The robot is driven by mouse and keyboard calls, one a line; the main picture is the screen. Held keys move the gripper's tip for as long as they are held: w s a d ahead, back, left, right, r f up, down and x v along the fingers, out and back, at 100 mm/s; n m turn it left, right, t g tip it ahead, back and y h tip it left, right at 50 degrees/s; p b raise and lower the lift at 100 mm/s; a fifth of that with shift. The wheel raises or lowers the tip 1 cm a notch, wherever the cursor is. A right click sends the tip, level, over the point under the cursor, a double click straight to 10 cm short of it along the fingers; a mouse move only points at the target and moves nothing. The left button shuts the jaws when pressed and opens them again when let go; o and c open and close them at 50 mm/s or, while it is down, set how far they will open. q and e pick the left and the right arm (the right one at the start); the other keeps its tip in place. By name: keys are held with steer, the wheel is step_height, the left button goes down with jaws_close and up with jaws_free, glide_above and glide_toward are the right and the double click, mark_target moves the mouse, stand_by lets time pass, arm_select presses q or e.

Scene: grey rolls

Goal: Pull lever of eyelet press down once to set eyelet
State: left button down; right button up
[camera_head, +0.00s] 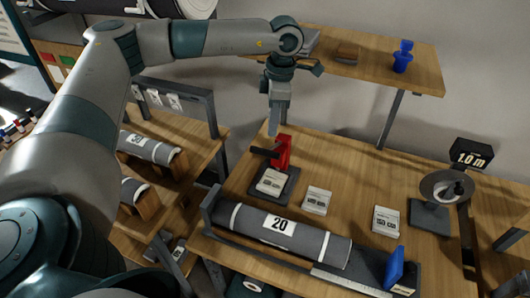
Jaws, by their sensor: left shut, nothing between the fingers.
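The eyelet press is a small red upright (284,151) on a dark base (275,189) on the wooden table. A dark lever (263,152) sticks out to the left of the red part. A light labelled packet (271,181) lies on the press base. My left gripper (273,130) points down just above and behind the red press, its fingers together and empty. Whether the fingertips touch the press is unclear. My right gripper does not show.
A grey roll marked 20 (280,226) lies in a trough along the table front. Labelled packets (317,201) (386,221) lie behind it. A disc-shaped device (446,188) stands right. A raised shelf (421,70) holds a blue object (403,58).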

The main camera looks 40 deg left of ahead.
mark_target(269, 150)
arm_select(q)
steer(key=shift+a+r, duration=0.1)
steer(key=shift+a, duration=0.25)
steer(key=shift+s+a+f+b, duration=0.15)
steer(key=shift+f+b, duration=0.55)
steer(key=shift+f, duration=1.05)
steer(key=shift+s+a+f+b, duration=0.1)
steer(key=shift+f+b, duration=0.6)
steer(key=shift+f, duration=1)
steer(key=shift+f+b, duration=1.85)
steer(key=shift+f, duration=0.45)
